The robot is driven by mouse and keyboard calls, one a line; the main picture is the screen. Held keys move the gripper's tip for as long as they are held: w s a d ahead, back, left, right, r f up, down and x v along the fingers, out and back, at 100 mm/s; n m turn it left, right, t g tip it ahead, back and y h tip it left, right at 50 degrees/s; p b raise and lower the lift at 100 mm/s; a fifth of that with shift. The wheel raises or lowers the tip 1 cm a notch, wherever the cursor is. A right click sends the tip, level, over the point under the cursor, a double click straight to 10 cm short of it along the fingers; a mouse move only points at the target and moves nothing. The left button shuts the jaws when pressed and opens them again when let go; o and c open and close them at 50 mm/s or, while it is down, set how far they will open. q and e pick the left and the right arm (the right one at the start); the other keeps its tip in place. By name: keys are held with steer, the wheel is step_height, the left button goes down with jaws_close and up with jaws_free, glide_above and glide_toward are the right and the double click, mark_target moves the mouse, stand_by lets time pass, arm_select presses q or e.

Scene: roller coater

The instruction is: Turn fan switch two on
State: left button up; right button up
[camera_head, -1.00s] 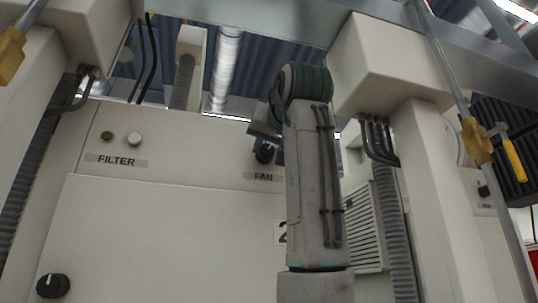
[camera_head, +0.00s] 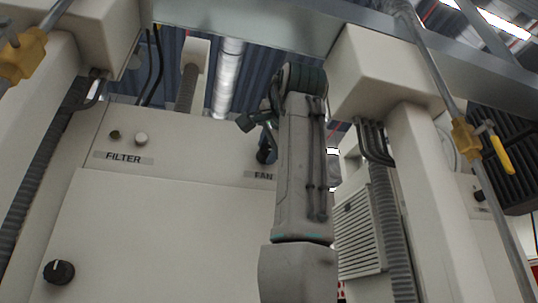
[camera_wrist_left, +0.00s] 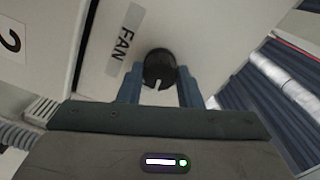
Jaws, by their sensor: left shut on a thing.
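The fan switch (camera_wrist_left: 158,62) is a round black knob with a white mark, beside the FAN label (camera_wrist_left: 125,38) in the left wrist view. My left gripper (camera_wrist_left: 160,78) has its two blue fingers on either side of the knob and is shut on it. The white mark points back toward the gripper. In the head view the left gripper (camera_head: 268,140) is at the cabinet above the FAN label (camera_head: 262,175), and my arm hides part of it. The knob shows there only as a dark shape. My right gripper is not in view.
A FILTER label (camera_head: 123,158) with two small round buttons above it is to the left. Another black knob (camera_head: 59,272) sits lower left. A cream box (camera_head: 385,68) and a vertical post stand close right of my arm. A yellow-handled valve (camera_head: 500,154) is farther right.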

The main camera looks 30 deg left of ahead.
arm_select(q)
steer(key=shift+m+b, duration=0.35)
steer(key=shift+m, duration=0.65)
steer(key=o, duration=1)
steer(key=b+v, duration=0.3)
steer(key=v, duration=0.7)
steer(key=shift+s+d, duration=0.15)
steer(key=shift+d, duration=0.15)
steer(key=shift+r, duration=0.1)
